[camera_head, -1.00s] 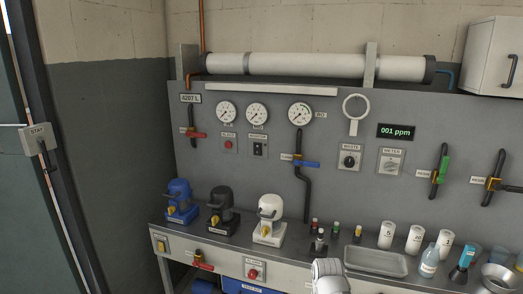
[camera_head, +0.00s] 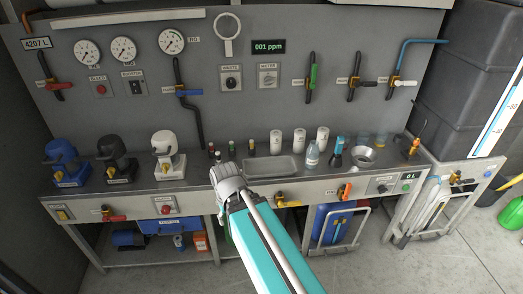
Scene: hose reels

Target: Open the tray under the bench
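The grey bench (camera_head: 85,203) runs across the middle of the head view. Under its left half, a blue tray-like box (camera_head: 165,227) with a small pale label on its front sits above a low shelf. I cannot read the label, and the box shows no clear gap that marks it as open. My teal and grey arm rises from the bottom, and its grey joint overlaps the bench front to the right of the blue box. No gripper fingers can be made out.
A shallow metal tray (camera_head: 270,168) lies on the benchtop among bottles and white cups. Under the bench are an orange box (camera_head: 200,241) and a blue cylinder (camera_head: 335,222) in a frame. A wheeled cart (camera_head: 428,215) stands at right. Floor shows in front.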

